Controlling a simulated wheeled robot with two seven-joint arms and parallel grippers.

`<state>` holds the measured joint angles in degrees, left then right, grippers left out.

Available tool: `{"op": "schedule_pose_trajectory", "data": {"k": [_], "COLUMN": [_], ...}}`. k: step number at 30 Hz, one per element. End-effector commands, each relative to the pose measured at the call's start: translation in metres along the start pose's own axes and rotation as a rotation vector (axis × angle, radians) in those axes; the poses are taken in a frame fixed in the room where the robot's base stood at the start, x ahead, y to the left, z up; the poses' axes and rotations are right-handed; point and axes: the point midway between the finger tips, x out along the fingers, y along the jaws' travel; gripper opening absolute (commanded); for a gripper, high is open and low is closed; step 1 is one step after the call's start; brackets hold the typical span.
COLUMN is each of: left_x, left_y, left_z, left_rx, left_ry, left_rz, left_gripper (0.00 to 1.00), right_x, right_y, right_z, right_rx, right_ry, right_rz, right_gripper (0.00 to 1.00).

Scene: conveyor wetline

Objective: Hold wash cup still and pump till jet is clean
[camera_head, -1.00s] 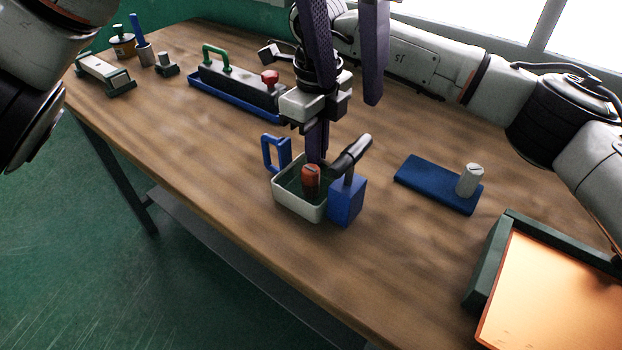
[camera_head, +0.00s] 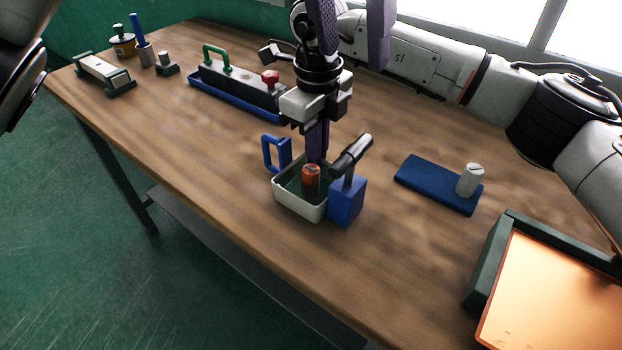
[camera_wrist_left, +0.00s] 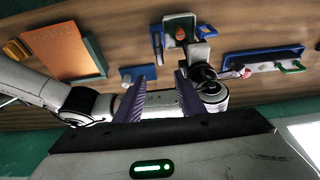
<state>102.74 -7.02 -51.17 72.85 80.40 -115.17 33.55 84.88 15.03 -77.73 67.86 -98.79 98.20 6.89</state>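The wash cup (camera_head: 285,200) is a pale square basin with dark liquid-like filling, standing on the table.
A blue pad (camera_head: 430,186) with a grey cylinder (camera_head: 469,180) lies right of the cup. An orange panel in a dark frame (camera_head: 490,265) is at front right. A blue tray (camera_head: 235,104) with a grey block is behind. Small tools stand far left. The front left tabletop is clear.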

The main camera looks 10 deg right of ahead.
Motion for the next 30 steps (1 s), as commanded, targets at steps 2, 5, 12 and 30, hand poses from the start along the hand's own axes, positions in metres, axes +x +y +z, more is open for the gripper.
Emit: {"op": "schedule_pose_trajectory", "data": {"k": [2,5,12,30], "left_x": [-0.008,-0.018,-0.04,-0.045], "left_y": [0.0,0.0,0.0,0.0], "left_z": [-0.003,-0.006,-0.013,-0.014], "left_rx": [-0.002,-0.001,-0.001,0.0], "left_ry": [0.001,0.001,0.001,0.0], "left_rz": [-0.002,-0.002,-0.002,0.0], "left_gripper": [0.36,0.36,0.36,0.36], "right_x": [0.0,0.0,0.0,0.0], "right_y": [0.0,0.0,0.0,0.0], "right_z": [0.0,0.0,0.0,0.0], "right_rx": [0.0,0.0,0.0,0.0], "right_ry": [0.0,0.0,0.0,0.0], "right_rz": [0.0,0.0,0.0,0.0], "right_gripper": [0.0,0.0,0.0,0.06]}}
